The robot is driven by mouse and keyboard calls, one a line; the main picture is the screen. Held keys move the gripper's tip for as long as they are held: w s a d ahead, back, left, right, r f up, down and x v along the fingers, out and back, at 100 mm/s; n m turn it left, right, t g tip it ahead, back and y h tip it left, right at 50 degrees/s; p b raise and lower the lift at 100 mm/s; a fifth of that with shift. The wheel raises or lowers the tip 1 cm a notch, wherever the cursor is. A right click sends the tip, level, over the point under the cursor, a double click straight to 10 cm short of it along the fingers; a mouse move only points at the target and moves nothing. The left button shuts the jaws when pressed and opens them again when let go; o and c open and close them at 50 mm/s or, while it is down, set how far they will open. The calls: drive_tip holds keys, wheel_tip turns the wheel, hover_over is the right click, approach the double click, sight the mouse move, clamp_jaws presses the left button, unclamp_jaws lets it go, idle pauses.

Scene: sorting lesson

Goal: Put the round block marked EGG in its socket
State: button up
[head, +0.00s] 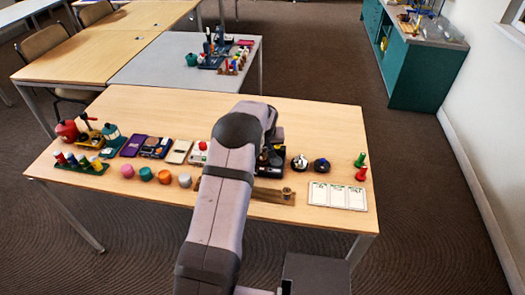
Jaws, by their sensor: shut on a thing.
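Several round blocks stand in a row at the left front of the table: a pink one (127,171), a green one (146,174), an orange one (165,177) and a grey one (185,180). No EGG marking can be read on any of them. A brown wooden strip (268,196) lies near the front edge, with a round fitting (287,193) at its right end. My arm covers its left part, and I cannot tell where the EGG socket is. My own arm hides my gripper's fingers and anything between them.
A white card with three panels (337,195) lies at the right front. Dark items crowd behind my arm. The table's back right is clear.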

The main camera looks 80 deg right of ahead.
drive_tip(key=shift+f+b, duration=0.4)
drive_tip(key=shift+f, duration=0.2)
drive_tip(key=o, duration=0.7)
drive_tip(key=shift+o, duration=0.2)
drive_tip(key=shift+r, duration=0.15)
drive_tip(key=p+v, duration=0.5)
drive_tip(key=v, duration=0.6)
drive_tip(key=shift+p, duration=0.4)
drive_tip(key=shift+r, duration=0.1)
drive_tip(key=shift+r+p, duration=2)
drive_tip(key=shift+r, duration=0.85)
